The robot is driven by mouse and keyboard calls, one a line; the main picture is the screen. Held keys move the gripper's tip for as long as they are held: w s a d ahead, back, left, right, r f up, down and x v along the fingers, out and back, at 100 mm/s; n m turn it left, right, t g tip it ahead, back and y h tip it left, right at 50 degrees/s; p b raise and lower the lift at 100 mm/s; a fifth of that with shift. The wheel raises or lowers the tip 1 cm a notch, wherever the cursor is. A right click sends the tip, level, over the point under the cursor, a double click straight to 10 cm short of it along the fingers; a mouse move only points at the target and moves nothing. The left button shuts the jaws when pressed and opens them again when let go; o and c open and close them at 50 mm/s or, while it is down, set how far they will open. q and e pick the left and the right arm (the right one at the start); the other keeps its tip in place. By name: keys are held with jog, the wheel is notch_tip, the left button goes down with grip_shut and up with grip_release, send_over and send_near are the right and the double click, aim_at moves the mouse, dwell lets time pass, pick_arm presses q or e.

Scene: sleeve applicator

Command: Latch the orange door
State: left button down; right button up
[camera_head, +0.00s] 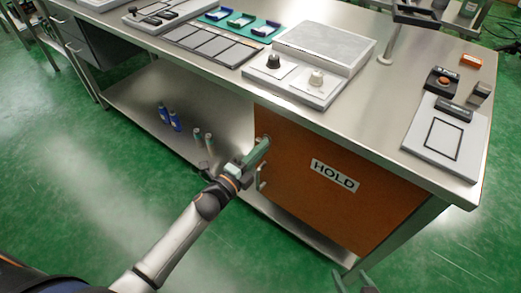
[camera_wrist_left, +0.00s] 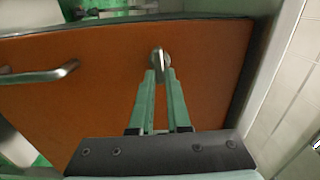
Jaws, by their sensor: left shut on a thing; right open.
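The orange door (camera_head: 310,195) fills the front of the bench's right part and bears a white HOLD label (camera_head: 335,175). It looks about flush with the bench front; I cannot tell whether it is fully shut. A metal bar handle (camera_wrist_left: 40,75) is on the door. My left gripper (camera_head: 263,146) is at the door's upper left corner. In the left wrist view its green fingers (camera_wrist_left: 159,76) are closed on a small metal latch knob (camera_wrist_left: 160,58), largely hidden between the tips. My right gripper (camera_head: 356,283) shows only partly at the bottom edge, open and away from the door.
The steel bench top (camera_head: 370,110) holds a box with two knobs (camera_head: 308,65), grey panels (camera_head: 212,45) and a white pad (camera_head: 444,138). Several small bottles (camera_head: 170,117) stand on the lower shelf (camera_head: 140,90). Green floor in front is free.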

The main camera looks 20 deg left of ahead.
pick_arm(q)
jog(key=shift+m, duration=0.3)
jog(key=c, duration=0.9)
grip_release()
jog(key=p+v, duration=0.1)
jog(key=v, duration=1.1)
jog(key=shift+s+a, duration=0.1)
jog(key=shift+s, duration=0.15)
